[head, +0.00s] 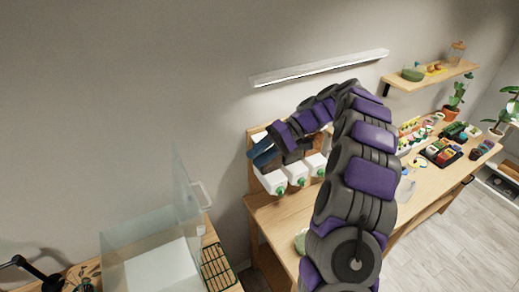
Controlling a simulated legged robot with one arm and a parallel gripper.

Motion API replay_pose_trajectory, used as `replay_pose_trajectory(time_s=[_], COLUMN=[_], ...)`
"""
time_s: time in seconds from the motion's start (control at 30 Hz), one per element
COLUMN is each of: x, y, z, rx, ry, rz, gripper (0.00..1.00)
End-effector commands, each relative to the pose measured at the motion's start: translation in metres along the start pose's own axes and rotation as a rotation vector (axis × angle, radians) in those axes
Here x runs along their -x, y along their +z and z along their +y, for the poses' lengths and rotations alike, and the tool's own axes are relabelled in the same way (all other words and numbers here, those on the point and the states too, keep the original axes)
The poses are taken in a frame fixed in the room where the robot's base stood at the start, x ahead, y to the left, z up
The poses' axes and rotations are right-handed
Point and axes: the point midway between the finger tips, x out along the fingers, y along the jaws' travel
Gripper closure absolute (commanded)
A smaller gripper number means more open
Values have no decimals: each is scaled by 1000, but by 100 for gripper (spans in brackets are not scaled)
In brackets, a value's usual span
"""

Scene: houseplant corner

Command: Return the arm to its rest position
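My arm, purple and dark grey, rises from the lower right of the head view, bends over at the top and reaches left and down toward the wall. My gripper (264,152) is at its far end, just above and in front of a row of white dispensers with green taps (297,176). Blue finger parts show, but the gap between the fingertips cannot be made out. I cannot tell whether the gripper touches the dispensers or holds anything.
A wooden bench (428,184) carries several small pots and trays. A wall lamp (320,68) and a shelf (432,77) are above. Open floor (445,245) lies at right.

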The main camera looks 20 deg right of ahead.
Motion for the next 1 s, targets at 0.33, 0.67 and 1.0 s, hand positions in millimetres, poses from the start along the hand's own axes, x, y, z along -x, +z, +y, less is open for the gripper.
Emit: replay_pose_trajectory(time_s=[0.33, 0.67, 1.0], x=[1, -15, -96], y=[0, 8, 67], z=[0, -3, -7], rx=[1, -12, -101], ry=[-1, 22, 221], rz=[1, -20, -113], gripper=[62, 62, 62])
